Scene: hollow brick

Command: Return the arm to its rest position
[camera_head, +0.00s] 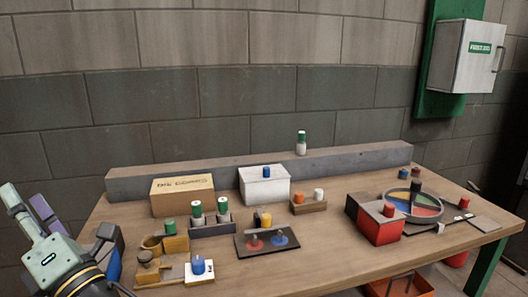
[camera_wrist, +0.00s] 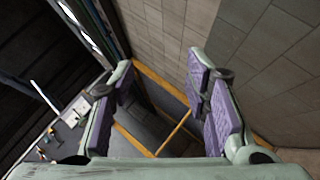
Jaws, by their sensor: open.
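My arm shows at the lower left of the head view, left of the wooden table (camera_head: 330,258), folded in beside its left end. In the wrist view my gripper (camera_wrist: 160,85) is open, with its two purple-padded fingers well apart and nothing between them. It points at the floor and wall, away from the things on the table.
The table holds a cardboard box (camera_head: 182,196), a white box (camera_head: 264,186), a red box (camera_head: 380,222), a round coloured tray (camera_head: 413,214) and several small capped pieces. A grey ledge (camera_head: 330,161) runs along its back. A first-aid cabinet (camera_head: 465,57) hangs at right.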

